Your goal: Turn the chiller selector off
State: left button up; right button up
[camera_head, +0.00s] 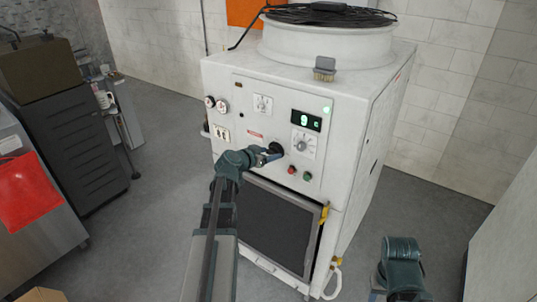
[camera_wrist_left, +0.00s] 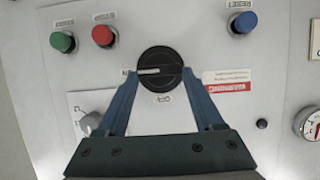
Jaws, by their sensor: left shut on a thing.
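The chiller selector (camera_head: 277,148) is a round black knob on the front panel of the white chiller cabinet (camera_head: 378,130). In the left wrist view the selector (camera_wrist_left: 160,62) has a white mark lying level and pointing left, towards a label partly covered by a finger. Another label sits below the knob in that view. My left gripper (camera_head: 268,156) is at the selector, and its blue fingers (camera_wrist_left: 160,76) are shut on it from both sides. My right arm shows at the lower right of the head view, but its fingers do not show.
Red (camera_head: 291,170) and green (camera_head: 307,176) buttons sit close to the selector, with a dial (camera_head: 303,145) above them. A blue button (camera_wrist_left: 243,22) shows in the wrist view. The floor left of the cabinet is clear.

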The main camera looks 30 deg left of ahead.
pick_arm(q)
jog(key=shift+a, duration=0.1)
jog(key=shift+a+f+n+h+b, duration=0.1)
jog(key=shift+a+n+h+b, duration=0.1)
jog(key=shift+n+h, duration=0.3)
jog(key=shift+a+f+n+h+b, duration=0.1)
jog(key=shift+n+h+b, duration=0.15)
jog(key=shift+n, duration=0.35)
jog(key=n, duration=0.1)
jog(key=n+h+b, duration=0.2)
jog(key=shift+a+f+h, duration=0.2)
jog(key=shift+f+h, duration=0.05)
jog(key=shift+a+f+n+t+h+b, duration=0.15)
jog(key=shift+n+t+h+b, duration=0.3)
jog(key=shift+n+b, duration=0.85)
jog(key=shift+d+f+n+t+h+b, duration=0.15)
jog(key=shift+n+t+h+b, duration=0.3)
jog(key=shift+n+b, duration=0.75)
jog(key=shift+a+f+n+t+h+b, duration=0.25)
jog(key=shift+n+h+b, duration=0.35)
jog(key=shift+n+b, duration=0.7)
jog(key=shift+d+r+n, duration=0.1)
jog(key=shift+r+n, duration=0.05)
jog(key=shift+n, duration=0.25)
jog(key=o, duration=1.4)
